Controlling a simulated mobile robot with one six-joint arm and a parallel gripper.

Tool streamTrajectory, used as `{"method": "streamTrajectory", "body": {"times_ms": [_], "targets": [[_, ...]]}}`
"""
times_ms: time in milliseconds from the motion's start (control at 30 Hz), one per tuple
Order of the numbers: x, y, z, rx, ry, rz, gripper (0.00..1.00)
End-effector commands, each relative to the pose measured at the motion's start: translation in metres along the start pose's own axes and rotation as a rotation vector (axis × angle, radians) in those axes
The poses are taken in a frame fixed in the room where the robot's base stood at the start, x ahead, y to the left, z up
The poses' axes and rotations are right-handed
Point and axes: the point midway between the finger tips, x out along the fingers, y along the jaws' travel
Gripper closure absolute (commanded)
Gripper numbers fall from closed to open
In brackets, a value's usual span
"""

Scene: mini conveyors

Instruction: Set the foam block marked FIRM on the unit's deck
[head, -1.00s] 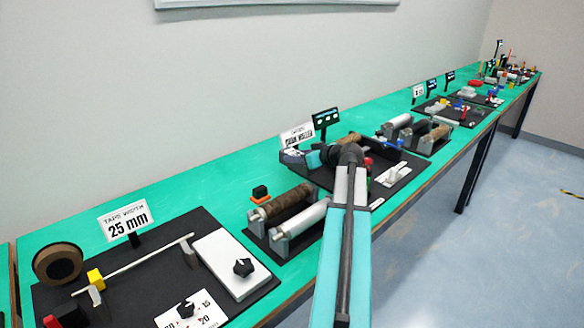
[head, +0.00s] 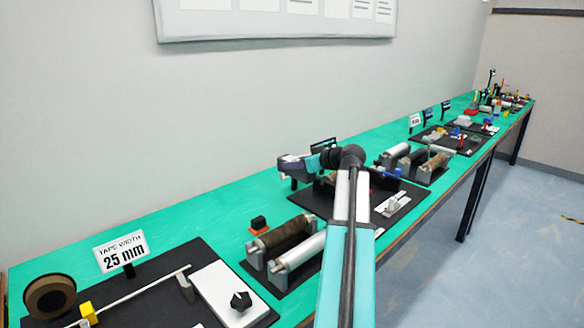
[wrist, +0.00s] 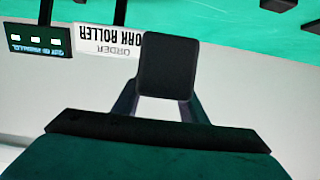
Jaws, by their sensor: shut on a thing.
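My gripper (head: 290,164) is raised above the middle unit's dark deck (head: 400,204) in the head view. In the wrist view my gripper (wrist: 166,95) is shut on a dark, rounded-edge block (wrist: 168,62). No marking shows on its visible face, so I cannot tell whether it reads FIRM. The block is clear of the bench in the wrist view. My arm hides part of the middle unit. A small black block on an orange one (head: 259,228) sits behind the near roller pair.
An upside-down order sign (wrist: 107,42) and a display with three lights (wrist: 40,42) show in the wrist view. A brown and a silver roller (head: 298,251) stand at front. A 25 mm tape unit (head: 225,290) is at left. More units line the green bench.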

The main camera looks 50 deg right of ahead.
Motion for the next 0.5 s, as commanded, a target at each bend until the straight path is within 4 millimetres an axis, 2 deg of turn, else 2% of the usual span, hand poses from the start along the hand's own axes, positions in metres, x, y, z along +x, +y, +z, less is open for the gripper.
{"method": "streamTrajectory", "body": {"times_ms": [500], "targets": [[-0.0019,-0.0001,-0.0052,0.0,0.001,0.0,0.87]]}}
